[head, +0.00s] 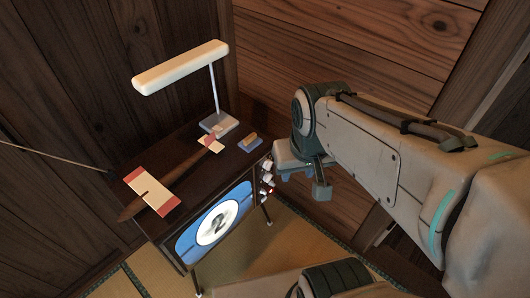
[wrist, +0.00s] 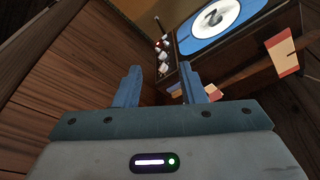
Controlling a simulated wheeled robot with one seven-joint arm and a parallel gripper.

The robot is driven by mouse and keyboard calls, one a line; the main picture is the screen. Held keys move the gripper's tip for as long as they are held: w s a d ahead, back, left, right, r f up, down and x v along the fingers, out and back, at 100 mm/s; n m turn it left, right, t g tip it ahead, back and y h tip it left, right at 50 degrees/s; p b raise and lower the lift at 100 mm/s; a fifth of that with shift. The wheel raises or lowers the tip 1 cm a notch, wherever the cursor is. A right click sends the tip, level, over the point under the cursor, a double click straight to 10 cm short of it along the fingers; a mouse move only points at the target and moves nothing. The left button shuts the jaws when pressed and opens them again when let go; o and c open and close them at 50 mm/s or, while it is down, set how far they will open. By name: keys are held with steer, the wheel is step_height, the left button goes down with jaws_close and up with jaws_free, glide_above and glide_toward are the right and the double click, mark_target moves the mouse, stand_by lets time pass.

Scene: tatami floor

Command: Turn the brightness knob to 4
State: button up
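A dark wooden television (head: 170,240) stands against the wall, and its lit blue-and-white screen (head: 240,197) shows a "2". Several small pale knobs (head: 267,178) sit in a column on its front, right of the screen, with a red spot among them. The knobs also show in the wrist view (wrist: 164,56), beyond my fingers. Which knob is brightness, and where it points, is too small to tell. My gripper (wrist: 159,78) is open and empty, with its two blue fingers apart. In the head view my gripper is just right of the knobs, partly hidden by my wrist.
On the television top are a desk lamp (head: 182,66), a brown model plane with cream-and-red wings (head: 150,194) and a small tan-and-blue block (head: 250,143). Wooden walls (head: 355,45) close in behind and right. Tatami floor (head: 240,250) lies open in front.

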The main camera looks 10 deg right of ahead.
step_height(320, 180, down, 17)
steer(key=w+a+g+y+b, duration=0.25)
steer(key=g+y+b, duration=0.2)
steer(key=b, duration=0.65)
steer(key=m+t+y+b, duration=0.65)
steer(key=t+b, duration=0.95)
steer(key=b, duration=0.5)
glide_toward(272, 184)
steer(key=b+x, duration=0.3)
steer(key=x, duration=0.4)
steer(key=shift+f, duration=0.35)
steer(key=shift+w+d+m, duration=0.1)
steer(key=shift+w+m, duration=0.05)
steer(key=shift+m, duration=0.1)
steer(key=shift+c, duration=0.4)
jaws_close()
